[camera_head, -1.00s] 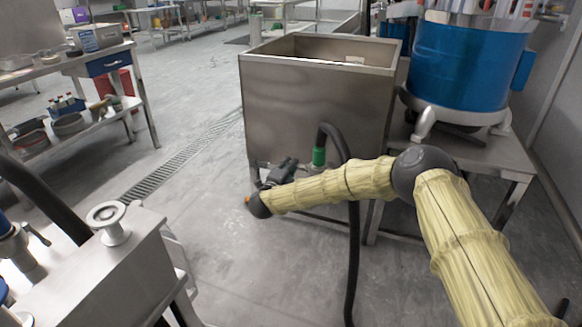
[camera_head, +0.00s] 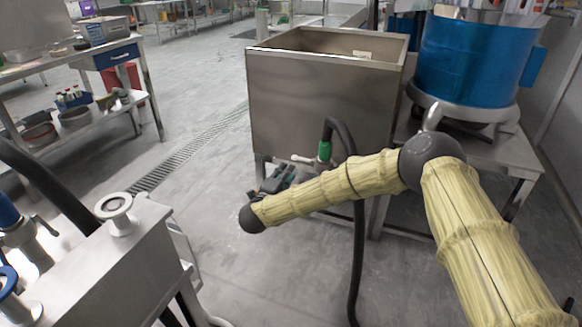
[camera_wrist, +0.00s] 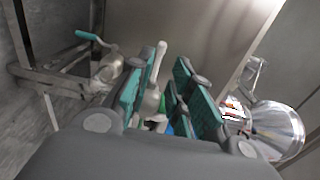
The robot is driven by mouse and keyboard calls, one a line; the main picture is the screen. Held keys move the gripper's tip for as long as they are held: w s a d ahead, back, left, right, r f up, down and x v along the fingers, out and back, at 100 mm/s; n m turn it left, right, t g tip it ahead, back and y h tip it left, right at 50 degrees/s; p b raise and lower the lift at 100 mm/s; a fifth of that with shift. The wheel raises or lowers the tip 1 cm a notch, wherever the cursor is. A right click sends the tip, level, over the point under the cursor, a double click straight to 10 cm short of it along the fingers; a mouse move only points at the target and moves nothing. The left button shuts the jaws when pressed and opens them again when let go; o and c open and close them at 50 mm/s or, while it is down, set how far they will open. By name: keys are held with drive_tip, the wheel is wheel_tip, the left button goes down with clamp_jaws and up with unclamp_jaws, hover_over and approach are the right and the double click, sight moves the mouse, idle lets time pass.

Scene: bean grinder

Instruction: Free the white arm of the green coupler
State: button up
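The green coupler (camera_head: 324,151) sits at the top end of a black hose (camera_head: 357,230), beside the front of the steel tank. Its white arm (camera_head: 302,158) sticks out to the left in the head view. In the wrist view the white arm (camera_wrist: 156,72) stands between my finger pads, and a bit of the green coupler (camera_wrist: 163,104) shows behind them. My gripper (camera_wrist: 160,88) has teal pads and is open, with space between the pads. In the head view my gripper (camera_head: 277,178) is just left of and below the coupler, partly hidden by my forearm. Contact with the arm cannot be told.
The steel tank (camera_head: 320,100) stands close behind the coupler. A blue drum machine (camera_head: 465,65) is at right. In the wrist view a teal-handled valve (camera_wrist: 95,39) is at left and a shiny metal part (camera_wrist: 275,130) at right.

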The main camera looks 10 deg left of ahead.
drive_tip(key=shift+s+a, duration=0.15)
drive_tip(key=shift+s, duration=0.65)
drive_tip(key=shift+s+a, duration=0.15)
drive_tip(key=shift+s, duration=0.65)
drive_tip(key=s+d+f+n+g+y, duration=0.35)
drive_tip(key=s+d+f+n, duration=0.35)
drive_tip(key=s+f, duration=0.45)
drive_tip(key=s+d+f+n+g+y, duration=0.35)
drive_tip(key=s+d+f+n, duration=0.35)
drive_tip(key=f, duration=0.7)
drive_tip(key=s+d+f+n+g+h, duration=0.1)
drive_tip(key=s+d+f+n+g, duration=0.2)
drive_tip(key=s+d, duration=0.85)
drive_tip(key=s+d+f+n+g+h, duration=0.2)
drive_tip(key=s+d+f+g, duration=0.25)
drive_tip(key=s+d, duration=0.7)
drive_tip(key=s+d+r+n+g, duration=0.1)
drive_tip(key=s+d+r+g, duration=0.1)
drive_tip(key=s, duration=0.5)
drive_tip(key=s+d+r+g, duration=0.1)
drive_tip(key=s+d+r, duration=0.15)
drive_tip(key=s, duration=0.35)
wheel_tip(320, 180, up, 30)
drive_tip(key=p, duration=3.1)
drive_tip(key=shift+r+h+p, duration=0.15)
drive_tip(key=shift+h+p, duration=0.15)
